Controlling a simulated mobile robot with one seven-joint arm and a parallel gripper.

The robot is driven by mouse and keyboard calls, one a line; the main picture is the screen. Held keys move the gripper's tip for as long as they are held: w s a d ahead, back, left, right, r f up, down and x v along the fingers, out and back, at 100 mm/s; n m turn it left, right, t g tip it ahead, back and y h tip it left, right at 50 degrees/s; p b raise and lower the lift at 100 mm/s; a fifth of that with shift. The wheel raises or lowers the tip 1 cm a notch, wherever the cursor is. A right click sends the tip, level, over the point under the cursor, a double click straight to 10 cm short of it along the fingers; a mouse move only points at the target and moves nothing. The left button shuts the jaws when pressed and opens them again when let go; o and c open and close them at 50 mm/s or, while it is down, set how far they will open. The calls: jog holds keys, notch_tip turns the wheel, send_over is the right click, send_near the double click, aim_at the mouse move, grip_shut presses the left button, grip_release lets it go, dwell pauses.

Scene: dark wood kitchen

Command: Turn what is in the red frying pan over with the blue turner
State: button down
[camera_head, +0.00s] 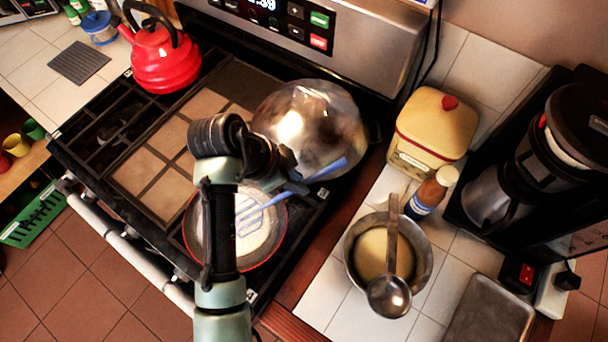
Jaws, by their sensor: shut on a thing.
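The red frying pan (276,243) sits on the front right of the stove, partly hidden behind my arm. Something pale and flat (252,238) lies in it. The blue turner (262,206) reaches over the pan, with its slotted head low over or on the pale food; I cannot tell whether they touch. My gripper (292,186) is shut on the turner's handle, at the pan's far right side. The gripper's fingers are small and partly hidden by my wrist.
A shiny domed metal vessel (312,118) stands close behind my gripper. A red kettle (165,58) is at the back left of the stove. On the right counter are a metal bowl (352,262) with a ladle (389,296), a bottle (428,194), a canister (436,122) and a coffee maker (491,197).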

aim_at(286, 193)
jog(key=shift+s+a+b, duration=0.1)
jog(key=shift+s+a, duration=0.1)
jog(key=shift+a, duration=0.45)
jog(key=shift+s+a+b, duration=0.1)
jog(key=shift+s+a, duration=0.1)
jog(key=shift+a, duration=0.5)
jog(key=shift+s+a+b, duration=0.1)
jog(key=shift+s+a, duration=0.1)
jog(key=shift+a, duration=0.45)
notch_tip(286, 193, up, 9)
jog(key=d+p, duration=0.1)
jog(key=p, duration=0.7)
jog(key=shift+w, duration=0.15)
jog(key=shift+d+r, duration=0.1)
jog(key=shift+r, duration=0.05)
